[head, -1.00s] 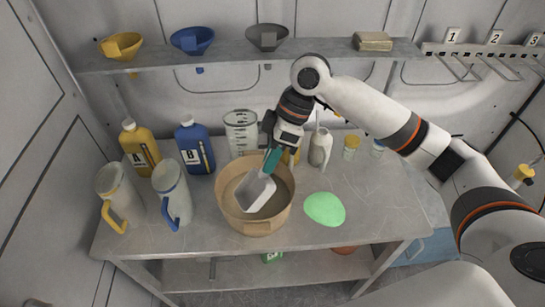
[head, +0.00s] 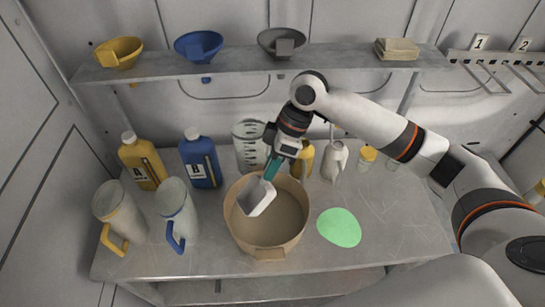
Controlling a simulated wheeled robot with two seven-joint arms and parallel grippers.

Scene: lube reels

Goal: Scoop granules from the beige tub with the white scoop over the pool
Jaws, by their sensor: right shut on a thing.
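The white scoop (head: 257,197) with a teal handle (head: 270,170) is held by my right gripper (head: 276,154), which is shut on the handle. The scoop is tilted, over the left back part of the beige tub (head: 268,253). The tub stands on the table, with a plain brownish surface inside; single granules are too small to make out. I see no clear load in the scoop. The pool, a flat light green patch (head: 339,227), lies on the table right of the tub, apart from it. My left gripper is not in view.
Yellow bottle A (head: 142,163), blue bottle B (head: 199,162) and two handled jugs (head: 120,213) (head: 176,212) stand left of the tub. A clear measuring jug (head: 250,145) and small bottles (head: 335,160) stand behind. Funnels hang above on a shelf (head: 340,64). The table's right front is clear.

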